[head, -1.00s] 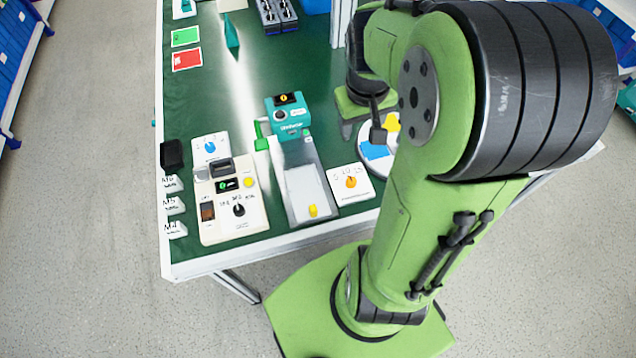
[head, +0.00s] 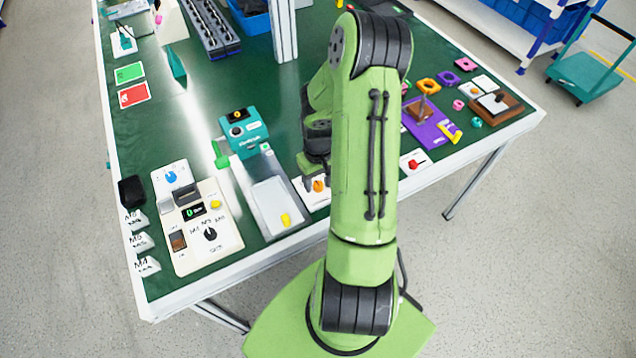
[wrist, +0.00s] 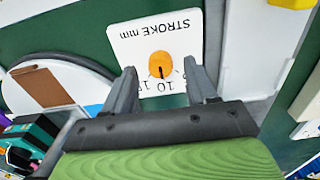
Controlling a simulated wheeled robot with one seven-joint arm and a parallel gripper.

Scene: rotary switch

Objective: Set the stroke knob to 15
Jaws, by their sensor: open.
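The stroke knob (wrist: 161,64) is an orange round knob with a dark pointer mark. It sits on a white plate (wrist: 128,40) lettered "STROKE mm", upside down in the wrist view. The mark points down in that view, toward the printed 10; the other numbers are partly covered by my fingers. My gripper (wrist: 159,67) is open, with one fingertip on each side of the knob and visible gaps to it. Whether the fingers reach down to knob height is unclear. In the head view, the knob (head: 318,185) shows just below my gripper (head: 313,172).
A grey-white tray (head: 268,200) with a yellow piece stands left of the plate. Further left is a cream control box (head: 190,250) with a black knob. A teal device (head: 243,130) stands behind. A small plate with a red knob (head: 413,163) lies to the right.

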